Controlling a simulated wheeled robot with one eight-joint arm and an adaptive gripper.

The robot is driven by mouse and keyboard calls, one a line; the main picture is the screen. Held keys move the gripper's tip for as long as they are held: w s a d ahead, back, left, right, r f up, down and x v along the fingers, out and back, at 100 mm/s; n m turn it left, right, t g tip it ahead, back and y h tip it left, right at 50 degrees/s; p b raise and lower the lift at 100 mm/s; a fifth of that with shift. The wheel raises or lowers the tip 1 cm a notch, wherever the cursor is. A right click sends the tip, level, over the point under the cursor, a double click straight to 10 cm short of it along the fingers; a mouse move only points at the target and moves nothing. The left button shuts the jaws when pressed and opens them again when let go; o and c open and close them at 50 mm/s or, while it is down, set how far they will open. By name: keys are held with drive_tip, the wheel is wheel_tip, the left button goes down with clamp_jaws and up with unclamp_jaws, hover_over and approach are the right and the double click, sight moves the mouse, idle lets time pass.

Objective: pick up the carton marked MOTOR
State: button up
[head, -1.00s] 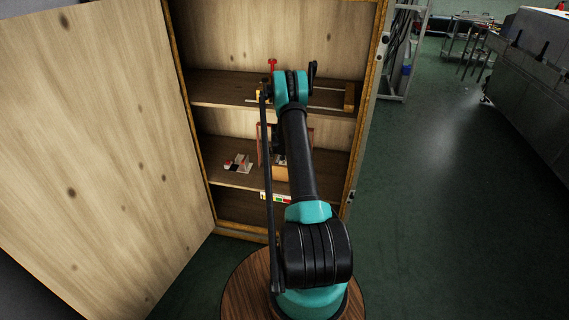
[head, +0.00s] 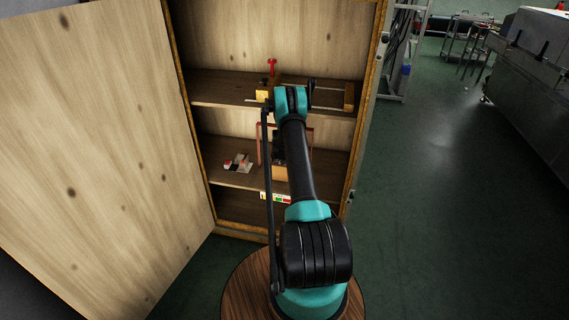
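A tan, box-like thing (head: 280,173) stands on the lower shelf of the open cabinet, partly behind my arm. It may be the carton, but no MOTOR marking can be read on it. My arm reaches up into the cabinet opening. A dark part that looks like my gripper (head: 278,151) shows just above the tan thing, left of the forearm. Its fingers are too dark and too covered to make out, and I cannot tell whether they touch anything.
The wooden cabinet's door (head: 95,160) stands open at the left. Small white and red items (head: 238,163) lie left on the lower shelf (head: 228,179). A red-brown frame (head: 260,146) stands behind my arm. The upper shelf holds a wooden clamp-like tool (head: 348,97). Open floor lies at the right.

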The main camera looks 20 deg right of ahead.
drive_tip(key=c, duration=1.4)
drive_tip(key=shift+r, duration=0.1)
drive_tip(key=shift+c, duration=0.2)
drive_tip(key=shift+r, duration=0.1)
